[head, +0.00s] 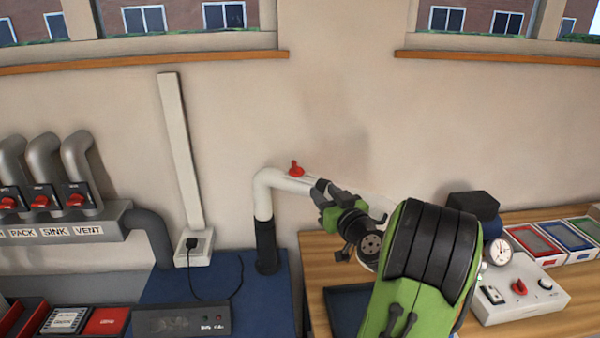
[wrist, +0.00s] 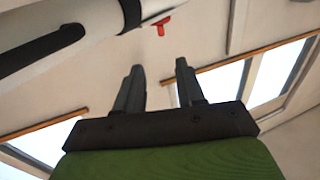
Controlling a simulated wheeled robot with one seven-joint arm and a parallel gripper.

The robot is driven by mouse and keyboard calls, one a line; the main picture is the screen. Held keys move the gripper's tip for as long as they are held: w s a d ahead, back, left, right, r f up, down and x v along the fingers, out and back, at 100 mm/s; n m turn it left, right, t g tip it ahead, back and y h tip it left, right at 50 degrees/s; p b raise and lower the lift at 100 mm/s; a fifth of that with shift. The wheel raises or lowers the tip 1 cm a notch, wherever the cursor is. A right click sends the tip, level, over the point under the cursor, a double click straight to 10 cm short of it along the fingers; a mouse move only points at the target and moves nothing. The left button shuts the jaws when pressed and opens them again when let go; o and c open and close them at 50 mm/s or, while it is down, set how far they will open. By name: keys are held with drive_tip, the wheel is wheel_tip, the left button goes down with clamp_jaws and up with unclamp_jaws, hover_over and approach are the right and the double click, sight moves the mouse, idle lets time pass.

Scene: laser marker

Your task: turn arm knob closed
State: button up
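The red arm knob (head: 296,168) sits on top of a white extraction arm (head: 266,190) with a dark lower sleeve. In the wrist view the red knob (wrist: 161,25) shows at the edge of the white arm (wrist: 75,42), beyond my fingertips. My gripper (head: 320,187) is to the right of the knob and slightly lower in the head view, apart from it. In the wrist view my gripper (wrist: 159,66) has its two fingers spread, with nothing between them. My gripper and arm hide part of the extraction arm's right end.
A wall duct (head: 70,220) with several red-handled valves is at the left. A blue bench (head: 215,275) carries a black box (head: 183,320). On the wooden table at right stand a control box (head: 520,288), a gauge (head: 500,250) and coloured trays (head: 570,236). The wall above the knob is clear.

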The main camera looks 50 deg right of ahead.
sight(300, 168)
drive_tip(key=p+x, duration=0.3)
drive_tip(key=x, duration=0.4)
drive_tip(key=p+x, duration=0.4)
drive_tip(key=x, duration=0.4)
drive_tip(key=shift+w+a+r, duration=0.1)
drive_tip(key=shift+a+r, duration=0.05)
drive_tip(key=shift+a, duration=0.1)
drive_tip(key=shift+w+d, duration=0.2)
drive_tip(key=shift+w, duration=0.25)
clamp_jaws()
